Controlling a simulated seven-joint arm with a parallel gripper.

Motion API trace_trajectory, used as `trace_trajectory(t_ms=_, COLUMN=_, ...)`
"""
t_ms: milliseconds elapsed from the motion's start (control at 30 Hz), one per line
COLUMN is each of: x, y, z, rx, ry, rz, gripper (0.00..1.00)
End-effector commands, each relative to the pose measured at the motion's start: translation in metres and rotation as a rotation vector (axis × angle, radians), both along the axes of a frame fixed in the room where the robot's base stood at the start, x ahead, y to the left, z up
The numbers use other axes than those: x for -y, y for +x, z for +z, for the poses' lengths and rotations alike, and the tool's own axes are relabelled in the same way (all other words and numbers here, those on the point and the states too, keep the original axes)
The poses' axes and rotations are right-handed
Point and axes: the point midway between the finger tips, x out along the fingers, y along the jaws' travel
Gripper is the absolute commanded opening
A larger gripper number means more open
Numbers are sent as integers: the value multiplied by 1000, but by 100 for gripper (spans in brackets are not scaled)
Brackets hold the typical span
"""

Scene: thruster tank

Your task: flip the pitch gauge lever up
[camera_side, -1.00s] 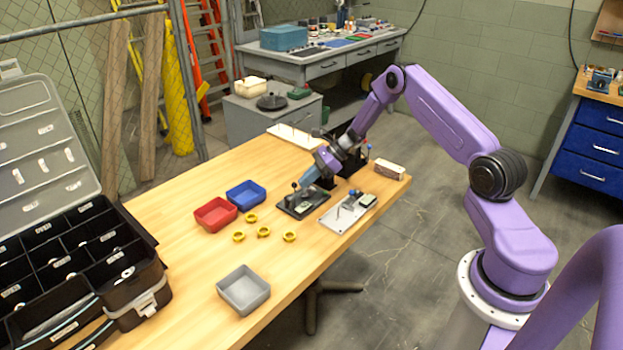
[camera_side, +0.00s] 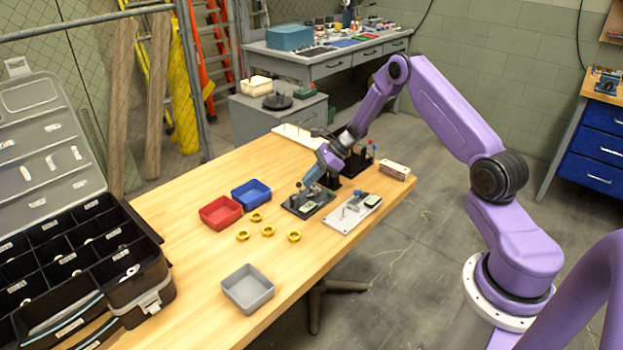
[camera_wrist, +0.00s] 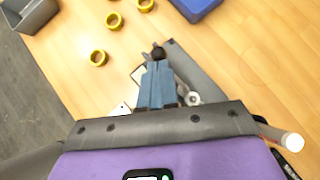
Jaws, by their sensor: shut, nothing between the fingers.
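A dark plate (camera_side: 322,203) with a small gauge and a dark-knobbed lever (camera_side: 299,186) lies on the wooden table. My gripper (camera_side: 307,184) is low over this plate, its blue fingers shut and empty, close beside the lever. In the wrist view my shut fingers (camera_wrist: 157,82) point at the dark round knob (camera_wrist: 158,53), which shows just beyond their tips. Whether they touch it I cannot tell. The fingers hide much of the lever and plate. A white plate (camera_side: 340,221) with another lever and a dark-framed display lies to the right. No readable label tells which is the pitch gauge.
Several yellow rings (camera_side: 268,231) lie in front of the dark plate. A red bin (camera_side: 221,212), a blue bin (camera_side: 251,194) and a grey bin (camera_side: 248,289) stand to the left. Dark fixtures (camera_side: 357,164) stand behind my gripper. The front middle of the table is clear.

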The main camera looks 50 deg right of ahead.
Motion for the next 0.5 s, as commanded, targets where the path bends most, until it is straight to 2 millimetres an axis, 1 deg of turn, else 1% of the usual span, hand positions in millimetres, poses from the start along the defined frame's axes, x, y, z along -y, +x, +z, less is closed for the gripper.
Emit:
trace_trajectory(t_ms=267, x=-15, y=0, z=9, rx=1, ry=-175, rz=6, gripper=0)
trace_trajectory(t_ms=500, x=-32, y=-1, z=15, rx=-1, ry=-405, rz=9, gripper=0)
